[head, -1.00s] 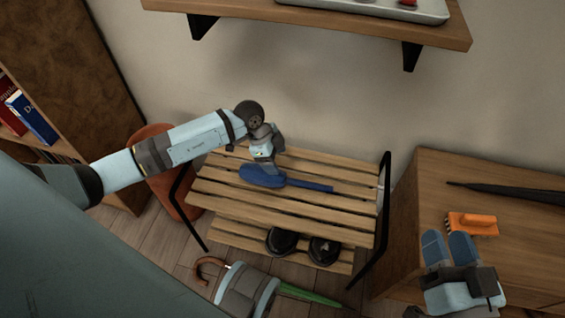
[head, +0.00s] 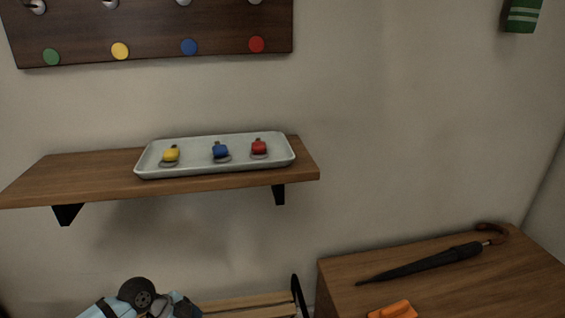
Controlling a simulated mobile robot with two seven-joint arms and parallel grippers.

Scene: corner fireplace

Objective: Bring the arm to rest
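My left arm (head: 140,300) shows at the bottom left, light blue with a dark round joint, in front of the shoe rack (head: 250,304). Its gripper is below the picture's lower edge, so its fingers and anything in them are hidden. My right arm and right gripper are not in view.
A peg board (head: 150,30) hangs above. A wooden cabinet (head: 340,280) at right bears a black umbrella (head: 425,262) and an orange brush (head: 392,310).

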